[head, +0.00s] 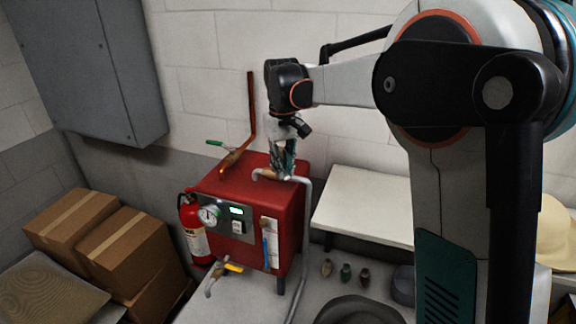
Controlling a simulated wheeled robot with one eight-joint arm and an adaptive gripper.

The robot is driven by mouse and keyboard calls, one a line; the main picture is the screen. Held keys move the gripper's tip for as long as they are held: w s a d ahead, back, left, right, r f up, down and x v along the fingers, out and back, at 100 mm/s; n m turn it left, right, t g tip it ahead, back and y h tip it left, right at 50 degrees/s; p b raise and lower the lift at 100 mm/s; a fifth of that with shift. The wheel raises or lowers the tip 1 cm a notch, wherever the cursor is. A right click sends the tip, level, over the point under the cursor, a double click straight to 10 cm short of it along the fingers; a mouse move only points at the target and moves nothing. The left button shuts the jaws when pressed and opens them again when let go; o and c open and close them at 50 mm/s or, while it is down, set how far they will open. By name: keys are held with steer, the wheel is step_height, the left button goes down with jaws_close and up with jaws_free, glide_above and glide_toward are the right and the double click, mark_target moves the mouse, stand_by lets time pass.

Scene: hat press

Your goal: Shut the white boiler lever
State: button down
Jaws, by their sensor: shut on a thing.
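A grey pipe (306,215) runs from that valve down the boiler's right side. My gripper (284,167) points down from above at this valve and is shut on its lever. The white lever is mostly hidden by my fingers, so its exact angle cannot be told.
A green-handled valve (217,143) with a copper pipe (251,105) sits behind left. A yellow-handled valve (232,267) is low in front. A fire extinguisher (193,228) and cardboard boxes (122,243) stand left. A white shelf (364,203) is at right.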

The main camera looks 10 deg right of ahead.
steer(key=shift+w+a+m+b, duration=0.2)
steer(key=shift+a+m, duration=0.6)
steer(key=shift+m, duration=0.75)
steer(key=shift+w+a+m+b, duration=0.15)
steer(key=shift+a+m, duration=0.7)
steer(key=shift+m, duration=0.65)
steer(key=shift+w+a+m+b, duration=0.2)
steer(key=shift+a+m, duration=0.6)
steer(key=shift+m, duration=0.75)
steer(key=c, duration=1.6)
jaws_free()
steer(key=shift+o, duration=0.2)
steer(key=shift+r, duration=0.1)
step_height(320, 180, up, 12)
